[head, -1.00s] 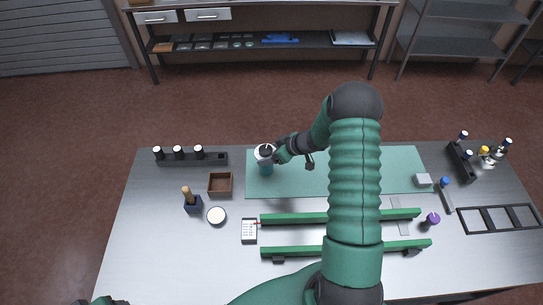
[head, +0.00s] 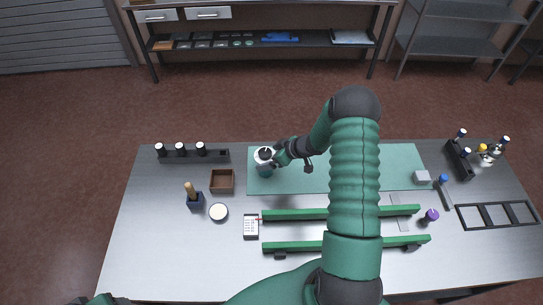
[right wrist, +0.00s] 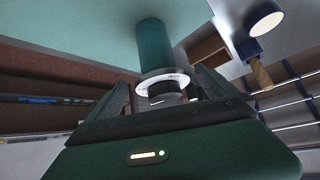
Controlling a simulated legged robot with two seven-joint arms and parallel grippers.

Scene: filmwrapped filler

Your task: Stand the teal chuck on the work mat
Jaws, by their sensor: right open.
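The teal chuck (head: 265,170) stands upright on the left part of the pale green work mat (head: 400,160). It is a teal cylinder with a white ring and a dark neck at its top. In the right wrist view the chuck (right wrist: 153,42) reaches down to the mat. My right gripper (head: 273,159) is open at the chuck's top. In the wrist view its two fingers (right wrist: 165,88) lie on either side of the dark neck; I cannot tell whether they touch it. My left gripper is not in view; only a bit of that arm shows at the bottom left.
A brown open box (head: 222,182), a blue holder with a wooden handle (head: 194,198) and a white-topped round pot (head: 218,212) stand left of the mat. Green rails (head: 290,214) lie in front of it.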

